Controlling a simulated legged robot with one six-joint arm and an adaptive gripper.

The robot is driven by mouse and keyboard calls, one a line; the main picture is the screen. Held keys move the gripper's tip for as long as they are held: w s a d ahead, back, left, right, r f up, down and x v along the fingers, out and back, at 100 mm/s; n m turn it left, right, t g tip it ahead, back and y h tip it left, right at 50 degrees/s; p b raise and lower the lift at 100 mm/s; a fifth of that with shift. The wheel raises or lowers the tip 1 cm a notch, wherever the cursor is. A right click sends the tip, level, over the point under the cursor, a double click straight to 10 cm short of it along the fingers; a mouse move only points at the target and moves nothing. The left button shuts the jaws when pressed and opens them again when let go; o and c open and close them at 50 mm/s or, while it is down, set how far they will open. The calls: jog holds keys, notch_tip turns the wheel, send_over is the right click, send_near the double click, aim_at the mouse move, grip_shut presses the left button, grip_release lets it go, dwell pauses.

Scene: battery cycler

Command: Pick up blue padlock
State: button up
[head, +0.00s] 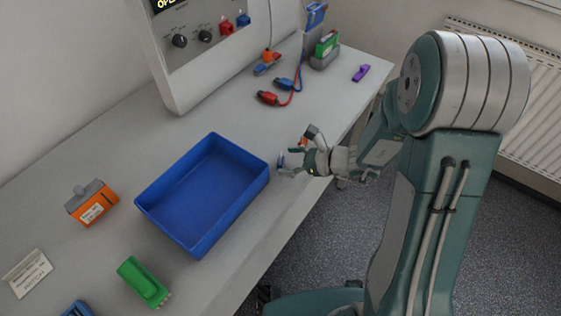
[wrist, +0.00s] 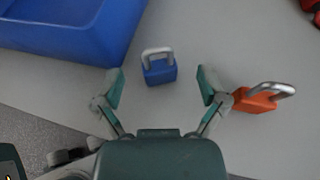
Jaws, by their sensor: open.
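The blue padlock (wrist: 160,71) lies on the table in the wrist view, a small blue body with a silver shackle. It sits ahead of and between the fingertips of my gripper (wrist: 160,86), with gaps on both sides. My gripper is open and empty. In the head view my gripper (head: 287,163) is low over the table's right edge, and the blue padlock (head: 281,159) shows only as a small patch, partly hidden by the fingers. An orange-red padlock (wrist: 257,102) with a silver shackle lies just outside the right finger in the wrist view.
A blue tray (head: 236,208) stands left of my gripper. A test device (head: 190,75), red and blue clamps with cables, and a purple object (head: 361,73) lie towards the back. An orange battery (head: 93,203) and a green object (head: 143,281) are on the left. The table edge is close.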

jog(key=shift+x, duration=0.95)
grip_shut()
jog(key=shift+r, duration=0.15)
